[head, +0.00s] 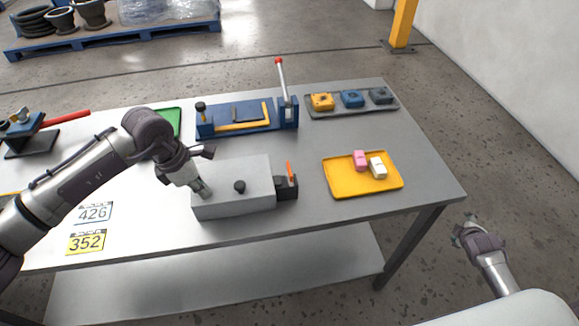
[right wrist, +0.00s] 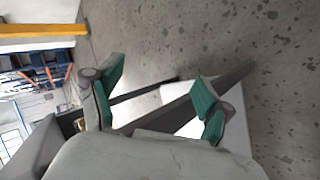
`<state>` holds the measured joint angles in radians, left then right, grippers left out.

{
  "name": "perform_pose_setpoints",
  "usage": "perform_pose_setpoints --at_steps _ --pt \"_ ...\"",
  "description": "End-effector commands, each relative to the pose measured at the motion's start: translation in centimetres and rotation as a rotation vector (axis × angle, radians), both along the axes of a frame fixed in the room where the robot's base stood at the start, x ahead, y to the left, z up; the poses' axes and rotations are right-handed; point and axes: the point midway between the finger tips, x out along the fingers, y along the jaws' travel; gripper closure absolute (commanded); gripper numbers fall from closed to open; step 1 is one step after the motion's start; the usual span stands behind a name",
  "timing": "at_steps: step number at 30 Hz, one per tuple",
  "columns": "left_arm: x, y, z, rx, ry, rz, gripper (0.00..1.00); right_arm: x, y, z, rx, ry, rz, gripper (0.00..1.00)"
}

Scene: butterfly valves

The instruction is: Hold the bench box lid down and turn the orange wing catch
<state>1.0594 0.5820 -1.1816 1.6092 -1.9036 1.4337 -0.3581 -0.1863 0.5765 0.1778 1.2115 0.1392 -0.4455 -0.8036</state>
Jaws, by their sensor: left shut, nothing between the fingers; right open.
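The grey bench box (head: 235,203) stands on the table with its lid closed, as far as I can see. A black knob (head: 240,186) sits on the lid. The orange wing catch (head: 290,170) stands upright on a black block (head: 286,188) at the box's right end. My left gripper (head: 204,192) is shut and empty, its tips down at the left part of the lid; I cannot tell whether they touch. My right gripper (head: 467,230) is open and empty, off the table's right end. Its green-padded fingers (right wrist: 160,95) show spread in the right wrist view.
A yellow tray (head: 335,188) with a pink and a white block lies right of the box. Behind stand a blue fixture (head: 225,128) with an upright red-tipped lever (head: 282,80) and a dark tray (head: 345,110) of small parts. Number plates (head: 86,241) lie at the left front.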

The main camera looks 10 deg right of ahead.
Motion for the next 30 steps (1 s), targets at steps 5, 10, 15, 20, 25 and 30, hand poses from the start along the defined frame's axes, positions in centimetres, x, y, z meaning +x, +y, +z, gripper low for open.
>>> perform_pose_setpoints --at_steps 5,10,15,20,25,30 --pt "-0.2 0.0 -0.3 0.003 0.006 -0.001 1.0 6.4 -5.5 12.5 -0.15 -0.145 0.057 0.21" --pt "-0.2 0.0 -0.3 0.003 0.007 -0.001 1.0 12.8 -6.2 20.3 -0.085 -0.241 0.046 0.21" --pt "-0.2 0.0 -0.4 0.002 0.007 -0.001 1.0 18.6 -0.6 23.0 0.161 -0.222 0.131 0.21" --pt "-0.2 0.0 -0.3 0.002 0.007 -0.001 1.0 21.6 12.5 22.4 0.551 -0.109 0.354 0.21" --pt "-0.2 0.0 -0.4 0.003 0.007 -0.001 1.0 21.4 25.9 26.5 0.88 0.015 0.704 0.21" --pt "-0.2 0.0 -0.4 0.003 0.006 -0.001 1.0 17.9 35.1 29.4 1.11 0.153 1.004 0.21"
